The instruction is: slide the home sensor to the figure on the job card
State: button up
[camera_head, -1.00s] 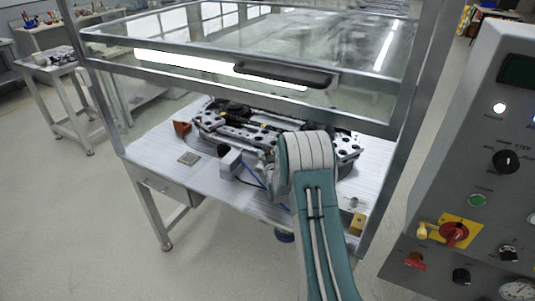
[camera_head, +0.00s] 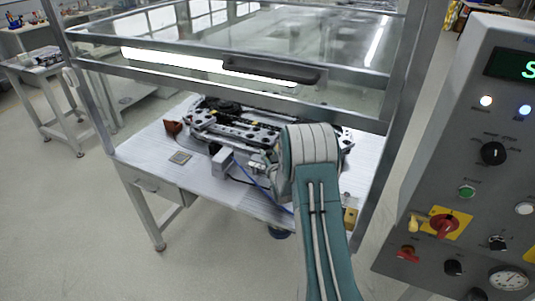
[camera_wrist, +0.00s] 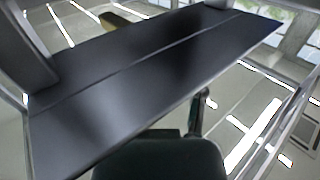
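The ring track (camera_head: 240,130), a dark and silver assembly, lies on the white table under a clear-walled guard. I cannot pick out the home sensor. My teal arm (camera_head: 310,190) covers the right part of the track. My gripper's fingers cannot be made out in the head view. The wrist view shows large dark panels (camera_wrist: 160,70) and ceiling lights, with no table or track.
A grey box (camera_head: 221,158) with a blue cable stands by the track. A brown-orange piece (camera_head: 172,128) sits at the table's left. The guard's frame (camera_head: 110,66) crosses above. A control panel (camera_head: 470,180) with knobs and a gauge stands close on the right.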

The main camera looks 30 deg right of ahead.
dwell(0.3)
jog(key=v, duration=1.2)
jog(key=shift+w, duration=0.1)
jog(key=s+a+r+n+g+y, duration=0.1)
jog(key=s+a+r+g, duration=0.2)
jog(key=a+r, duration=0.3)
jog(key=s+a+r+g+y, duration=0.1)
jog(key=s+a+r+g, duration=0.2)
jog(key=r, duration=0.5)
jog(key=s+a+r+g, duration=0.2)
jog(key=s+a, duration=0.1)
jog(key=s, duration=0.5)
jog(key=s+a+r+n+g+y, duration=0.1)
jog(key=s+a, duration=0.3)
jog(key=s, duration=0.4)
jog(key=s+a+r+g+y, duration=0.1)
jog(key=s+a+r+g, duration=0.2)
jog(key=s, duration=0.5)
jog(key=shift+s+a+n, duration=0.25)
jog(key=shift+a+n, duration=0.05)
jog(key=shift+a, duration=0.2)
jog(key=shift+d+r, duration=0.1)
